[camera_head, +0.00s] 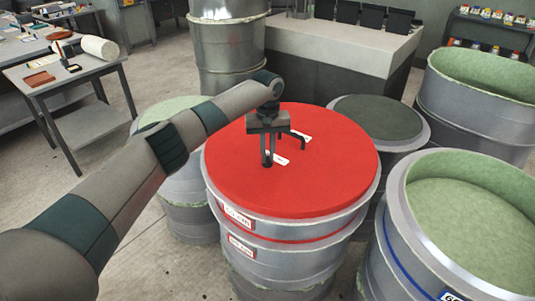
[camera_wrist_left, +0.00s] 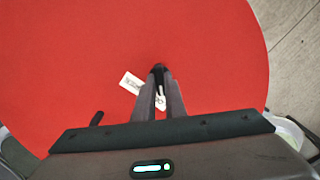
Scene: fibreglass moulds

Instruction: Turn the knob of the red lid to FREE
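The red lid (camera_head: 335,180) covers a grey drum in the middle of the head view and fills much of the left wrist view (camera_wrist_left: 60,60). White labels (camera_head: 281,159) lie on it near its middle. My left gripper (camera_head: 267,163) points down over the lid's middle. Its fingers (camera_wrist_left: 159,74) are close together with something dark at the tips; I cannot tell whether they hold the knob. The knob's setting is unreadable.
Open drums with pale green insides (camera_head: 480,220) stand at the right. A dark-lidded drum (camera_head: 380,118) is behind right, a tall metal drum (camera_head: 228,50) behind. A table (camera_head: 85,75) stands at the left. Open floor lies between the table and drums.

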